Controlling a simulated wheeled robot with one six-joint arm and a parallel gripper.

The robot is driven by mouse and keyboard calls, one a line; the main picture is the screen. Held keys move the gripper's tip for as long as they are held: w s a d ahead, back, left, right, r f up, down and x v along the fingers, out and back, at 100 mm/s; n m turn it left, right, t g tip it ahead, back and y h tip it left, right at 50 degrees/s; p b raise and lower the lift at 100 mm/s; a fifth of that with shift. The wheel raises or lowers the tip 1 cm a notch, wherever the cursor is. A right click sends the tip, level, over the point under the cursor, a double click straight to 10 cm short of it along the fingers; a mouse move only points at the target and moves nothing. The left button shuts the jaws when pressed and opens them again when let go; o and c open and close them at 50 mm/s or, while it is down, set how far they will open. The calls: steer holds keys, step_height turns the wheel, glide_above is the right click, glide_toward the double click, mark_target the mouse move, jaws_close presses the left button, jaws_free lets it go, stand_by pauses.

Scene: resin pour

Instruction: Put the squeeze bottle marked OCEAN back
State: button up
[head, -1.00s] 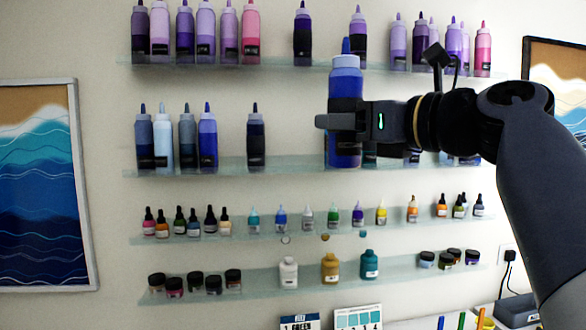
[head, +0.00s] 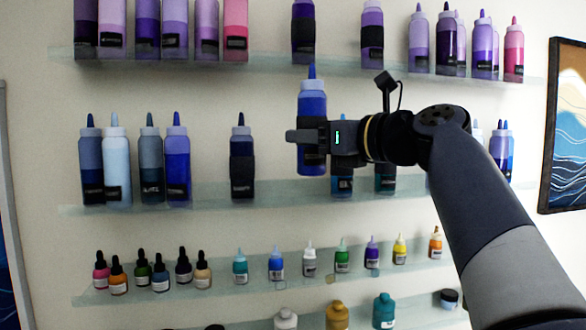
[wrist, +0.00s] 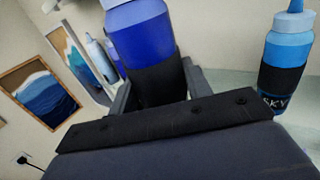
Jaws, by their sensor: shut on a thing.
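My gripper (head: 308,137) is shut on a blue squeeze bottle (head: 312,103) with a lighter blue collar, a blue tip and a dark band. I hold it upright in front of the second shelf (head: 275,192), in the stretch right of a dark navy bottle (head: 242,160). Its base shows slightly above the shelf's front edge; I cannot tell whether it touches. The bottle also shows between the jaws in the wrist view (wrist: 148,42). No OCEAN marking is readable on it.
A bottle marked SKY (wrist: 287,55) shows in the wrist view. Small dropper bottles stand below.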

steer(key=w+a+p, duration=0.3)
steer(key=w+p, duration=0.1)
steer(key=w, duration=0.9)
steer(key=f+b, duration=0.1)
steer(key=f, duration=0.2)
steer(key=f+b, duration=0.1)
steer(key=f, duration=0.2)
steer(key=shift+s+d, duration=0.1)
steer(key=shift+d, duration=0.1)
steer(key=shift+w+f, duration=0.25)
steer(key=shift+f, duration=0.25)
steer(key=shift+f, duration=0.15)
steer(key=o, duration=0.9)
steer(key=shift+o, duration=0.2)
